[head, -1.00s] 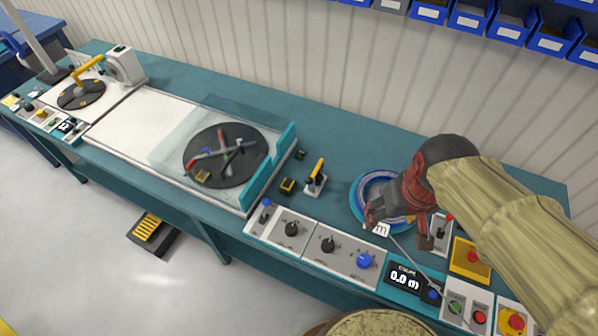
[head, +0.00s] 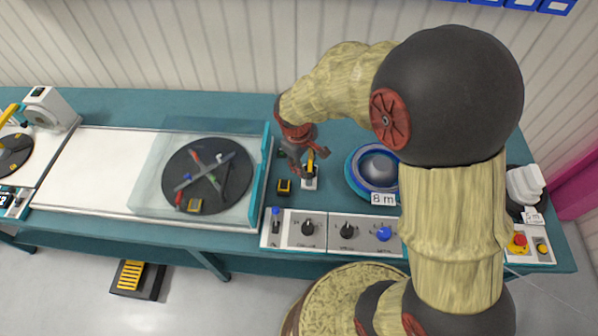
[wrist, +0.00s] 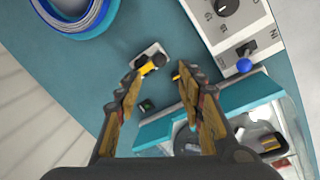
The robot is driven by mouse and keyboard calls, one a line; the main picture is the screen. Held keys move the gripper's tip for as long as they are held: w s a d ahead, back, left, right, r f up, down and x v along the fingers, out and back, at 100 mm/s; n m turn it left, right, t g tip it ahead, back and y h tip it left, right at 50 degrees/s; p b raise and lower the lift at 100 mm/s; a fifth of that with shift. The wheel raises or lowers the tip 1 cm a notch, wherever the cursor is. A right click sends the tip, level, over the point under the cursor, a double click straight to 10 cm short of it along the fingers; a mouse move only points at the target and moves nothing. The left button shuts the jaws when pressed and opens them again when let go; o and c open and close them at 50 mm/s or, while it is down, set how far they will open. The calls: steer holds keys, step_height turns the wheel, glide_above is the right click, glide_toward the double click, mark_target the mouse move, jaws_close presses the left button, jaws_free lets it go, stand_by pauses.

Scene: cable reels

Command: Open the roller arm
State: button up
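A small yellow-handled arm (head: 310,168) on a white base, which looks like the roller arm, stands on the teal bench right of the clear-covered turntable. In the wrist view the yellow arm (wrist: 152,66) with its black end lies just beyond my fingertips, nearer the left finger. My gripper (wrist: 157,82) is open, and nothing shows held between its fingers. In the head view my gripper (head: 306,160) is right at the yellow arm and partly hides it. I cannot tell whether they touch.
The clear cover (head: 150,175) over the dark turntable (head: 236,180) is close on the left. A blue cable coil (head: 356,172) with an 8 m tag lies on the right. A knob panel (head: 328,226) runs along the front. A small black-and-yellow block (head: 284,187) sits beside the base.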

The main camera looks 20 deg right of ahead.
mark_target(309, 175)
steer(key=shift+w+d+f+b, duration=0.1)
steer(key=shift+d+f+b, duration=0.15)
steer(key=shift+f, duration=1)
steer(key=shift+w+d+f+b, duration=0.15)
steer(key=shift+d+f+b, duration=0.1)
steer(key=shift+f, duration=1.05)
steer(key=shift+w+d+f+b, duration=0.1)
steer(key=shift+d+f+b, duration=0.15)
steer(key=shift+f, duration=1)
steer(key=c, duration=0.3)
jaws_close()
